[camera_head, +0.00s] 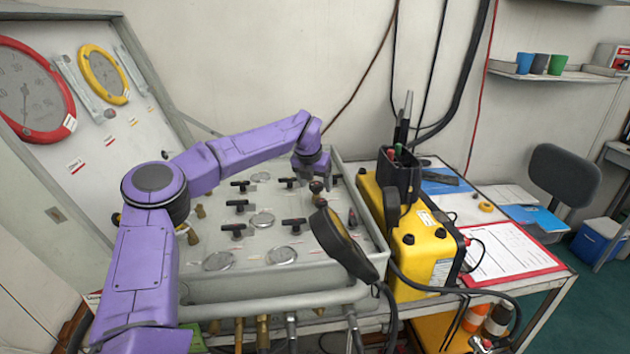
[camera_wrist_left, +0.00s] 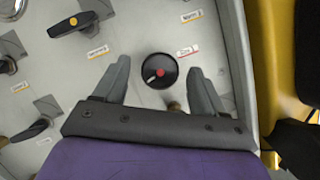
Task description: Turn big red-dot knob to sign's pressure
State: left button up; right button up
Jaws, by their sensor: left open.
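In the left wrist view a round black knob with a red dot (camera_wrist_left: 160,71) and a white pointer mark stands on the pale panel (camera_wrist_left: 130,35). My left gripper (camera_wrist_left: 162,80) is open, with one finger on each side of the knob and gaps between. I cannot tell whether the fingertips reach down to its height. In the head view my left gripper (camera_head: 313,168) is over the far right part of the panel (camera_head: 230,280), and I cannot make out the red dot there. Two large gauges, one red-rimmed (camera_head: 35,90) and one yellow-rimmed (camera_head: 103,74), hang at left. No pressure sign is readable.
Several black T-handle valves (camera_head: 293,222) stand on the panel. A red clipboard (camera_head: 510,255) lies on the table.

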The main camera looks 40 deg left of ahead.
pick_arm(q)
jog(key=c, duration=1.1)
jog(key=shift+o, duration=0.2)
jog(key=shift+a+r+m+h+p, duration=0.15)
jog(key=shift+m+h+p, duration=0.15)
jog(key=shift+m+p, duration=0.35)
jog(key=shift+m+h, duration=0.3)
jog(key=shift+m, duration=0.65)
jog(key=o, duration=1.1)
jog(key=shift+c, duration=0.2)
